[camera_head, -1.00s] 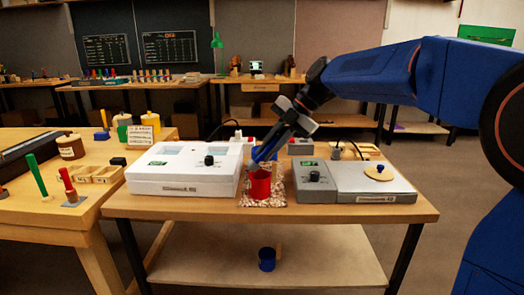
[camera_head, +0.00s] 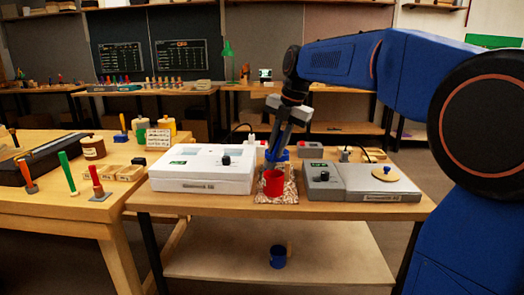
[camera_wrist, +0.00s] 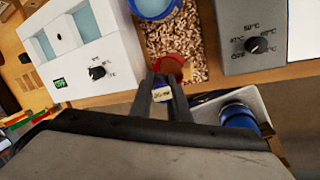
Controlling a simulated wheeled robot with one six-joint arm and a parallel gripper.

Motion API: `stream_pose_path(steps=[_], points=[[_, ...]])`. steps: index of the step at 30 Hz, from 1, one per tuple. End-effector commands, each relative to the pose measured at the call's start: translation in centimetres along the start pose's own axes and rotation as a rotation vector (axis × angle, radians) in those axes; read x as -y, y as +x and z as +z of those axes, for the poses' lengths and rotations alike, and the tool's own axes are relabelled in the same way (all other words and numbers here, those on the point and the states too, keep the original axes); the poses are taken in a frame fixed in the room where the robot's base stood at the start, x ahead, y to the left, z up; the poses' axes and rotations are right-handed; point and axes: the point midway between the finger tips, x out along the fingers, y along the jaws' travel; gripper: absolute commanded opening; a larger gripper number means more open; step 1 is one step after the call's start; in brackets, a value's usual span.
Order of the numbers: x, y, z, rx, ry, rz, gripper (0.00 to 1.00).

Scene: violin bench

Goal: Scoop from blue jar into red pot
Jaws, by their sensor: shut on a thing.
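The red pot (camera_head: 273,185) stands on a speckled mat on the bench, between two instruments. The blue jar (camera_head: 284,155) stands just behind it, partly hidden by my gripper. In the wrist view the jar (camera_wrist: 152,10) is at the top edge, and the red pot (camera_wrist: 183,70) is partly covered by my fingers. My gripper (camera_head: 276,148) points steeply down near the jar and pot. It is shut on a small scoop handle, blue with a pale label (camera_wrist: 161,94). The scoop's bowl and any contents are hidden.
A white instrument (camera_head: 203,170) stands left of the mat (camera_head: 262,198), and a grey one (camera_head: 345,185) stands right. A blue mug (camera_head: 278,257) sits on the lower shelf. A second bench (camera_head: 60,207) with handled tools and jars is at left.

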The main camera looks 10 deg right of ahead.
Motion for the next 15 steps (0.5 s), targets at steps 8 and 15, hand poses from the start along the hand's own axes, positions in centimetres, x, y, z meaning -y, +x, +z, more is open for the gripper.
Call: stream_pose_path(steps=[8,15], points=[[-0.5,-0.2,-0.5,0.084,-0.027,-0.078,0.00],[-1.1,-0.3,-1.0,0.191,-0.060,-0.180,0.00]])
